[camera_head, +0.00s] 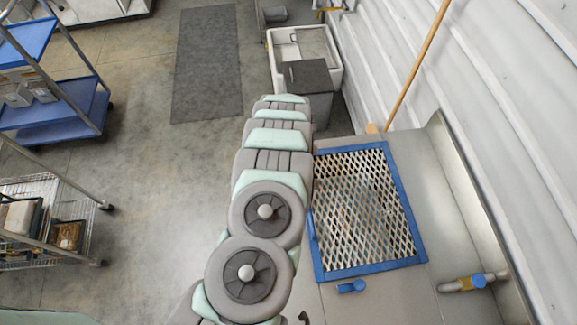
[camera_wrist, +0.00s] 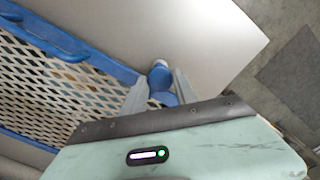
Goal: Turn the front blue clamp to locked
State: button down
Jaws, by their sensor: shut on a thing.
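In the wrist view, a blue clamp (camera_wrist: 160,76) with a rounded knob stands beside the corner of a blue-framed mesh grate (camera_wrist: 125,72). My gripper (camera_wrist: 159,90) is at this clamp, with one finger on each side, shut on it. The lower part of the clamp is partly hidden between the fingers, and I cannot read its exact angle. In the head view my arm hides this clamp and my gripper. The grate (camera_head: 317,262) lies flat on the hopper top there. Another blue clamp (camera_head: 351,286) sits just off its near edge.
A raised blue handle (camera_wrist: 45,36) runs along the grate's frame, left of my gripper. A wooden pole (camera_head: 418,62) leans by the corrugated wall. Open floor lies left of my arm.

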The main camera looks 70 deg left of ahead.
dwell(0.3)
jog(key=c, duration=1)
grip_release()
notch_tip(320, 180, up, 11)
jog(key=shift+f, duration=0.1)
